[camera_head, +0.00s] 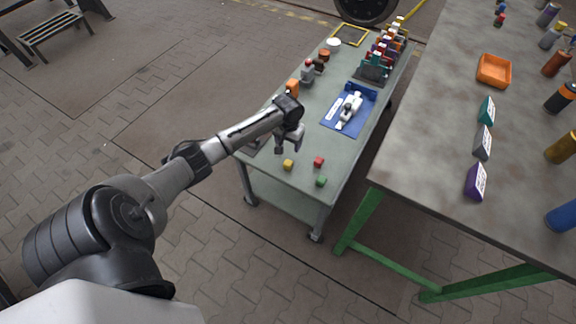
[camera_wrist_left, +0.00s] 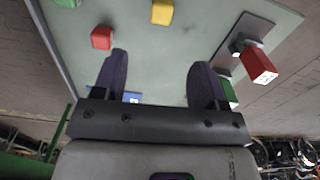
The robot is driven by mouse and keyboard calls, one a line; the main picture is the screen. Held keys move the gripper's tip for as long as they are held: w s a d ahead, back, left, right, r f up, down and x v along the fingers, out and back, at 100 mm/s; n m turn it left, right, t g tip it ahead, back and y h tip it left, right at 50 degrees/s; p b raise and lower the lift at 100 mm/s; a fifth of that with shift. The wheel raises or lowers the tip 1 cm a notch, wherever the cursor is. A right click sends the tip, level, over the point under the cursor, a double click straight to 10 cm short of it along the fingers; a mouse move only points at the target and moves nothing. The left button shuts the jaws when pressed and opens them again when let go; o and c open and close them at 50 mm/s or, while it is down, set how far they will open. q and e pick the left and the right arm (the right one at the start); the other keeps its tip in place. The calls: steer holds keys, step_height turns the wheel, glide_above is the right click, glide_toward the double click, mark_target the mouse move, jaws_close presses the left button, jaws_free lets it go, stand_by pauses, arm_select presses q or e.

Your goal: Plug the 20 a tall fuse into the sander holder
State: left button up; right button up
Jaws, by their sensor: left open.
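My left gripper (camera_head: 289,142) is open and empty above the near end of the grey-green cart. Its two dark fingers also show apart in the left wrist view (camera_wrist_left: 158,62). Near it on the cart lie small blocks that look like fuses: a yellow one (camera_head: 288,165), a red one (camera_head: 319,161) and a green one (camera_head: 321,181). A grey plate (camera_wrist_left: 232,62) shows at the right of the left wrist view, with a tall red block (camera_wrist_left: 259,66) standing on it and a green piece (camera_wrist_left: 229,91) partly behind a finger. I cannot read which piece is 20 A or which holder is the sander's.
The cart (camera_head: 300,188) also bears a blue tray (camera_head: 365,116) with white parts, orange and grey items, and a rack of coloured pieces (camera_head: 377,66). A workbench (camera_head: 430,130) at the right holds an orange bin (camera_head: 494,71) and several labelled blocks and cylinders.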

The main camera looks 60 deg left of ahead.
mark_target(288, 163)
arm_select(q)
step_height(288, 163, down, 8)
steer(key=b, duration=0.3)
steer(key=shift+f, duration=0.15)
steer(key=shift+f, duration=0.2)
step_height(288, 163, down, 5)
steer(key=b, duration=0.3)
steer(key=shift+a+b, duration=0.1)
steer(key=shift+b, duration=0.3)
steer(key=shift+r, duration=0.1)
steer(key=c, duration=1)
steer(key=shift+o, duration=0.2)
